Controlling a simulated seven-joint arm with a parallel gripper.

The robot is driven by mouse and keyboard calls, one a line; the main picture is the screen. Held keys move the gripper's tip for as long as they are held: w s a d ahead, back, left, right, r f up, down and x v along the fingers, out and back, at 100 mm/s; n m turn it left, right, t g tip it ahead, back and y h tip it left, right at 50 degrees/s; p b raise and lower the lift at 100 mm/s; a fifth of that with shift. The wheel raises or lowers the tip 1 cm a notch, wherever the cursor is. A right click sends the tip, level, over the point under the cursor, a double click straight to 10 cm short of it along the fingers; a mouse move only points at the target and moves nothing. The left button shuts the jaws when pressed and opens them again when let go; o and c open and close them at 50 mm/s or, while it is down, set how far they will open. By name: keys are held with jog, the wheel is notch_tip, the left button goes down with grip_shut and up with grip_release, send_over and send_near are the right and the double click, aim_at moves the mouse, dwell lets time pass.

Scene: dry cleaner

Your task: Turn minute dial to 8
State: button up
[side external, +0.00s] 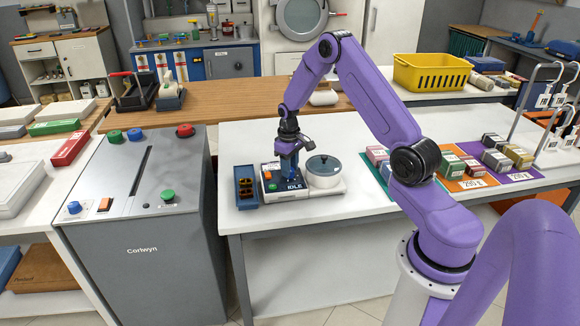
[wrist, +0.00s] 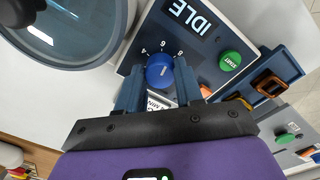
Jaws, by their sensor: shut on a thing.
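The minute dial (wrist: 160,72) is a blue round knob on a dark panel in the wrist view. The numbers 4, 6 and 8 show around its edge; I cannot tell for sure which one it points at. My gripper (wrist: 158,82) has one finger on each side of the dial and is shut on it. In the side external view my gripper (side external: 289,152) points down over the small machine (side external: 272,194) and hides the dial. The machine's display (wrist: 186,17) reads IDLE, and a green START button (wrist: 230,61) sits beside it.
A round lidded vessel (side external: 323,172) stands right beside the gripper. A blue tray (side external: 245,186) with dark orange-edged pieces lies to the left. A grey Corlwyn cabinet (side external: 142,250) stands further left. Small boxes (side external: 447,163) on coloured mats lie to the right. The table front (side external: 330,215) is clear.

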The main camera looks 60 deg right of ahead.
jog(key=m, duration=0.5)
jog(key=shift+w+m, duration=0.1)
jog(key=shift+m, duration=0.3)
jog(key=shift+r, duration=0.1)
dwell(0.3)
jog(key=o, duration=1)
jog(key=shift+o, duration=0.2)
notch_tip(320, 180, up, 17)
jog(key=shift+w+a+r, duration=0.15)
jog(key=shift+a+r, duration=0.05)
jog(key=shift+a, duration=0.1)
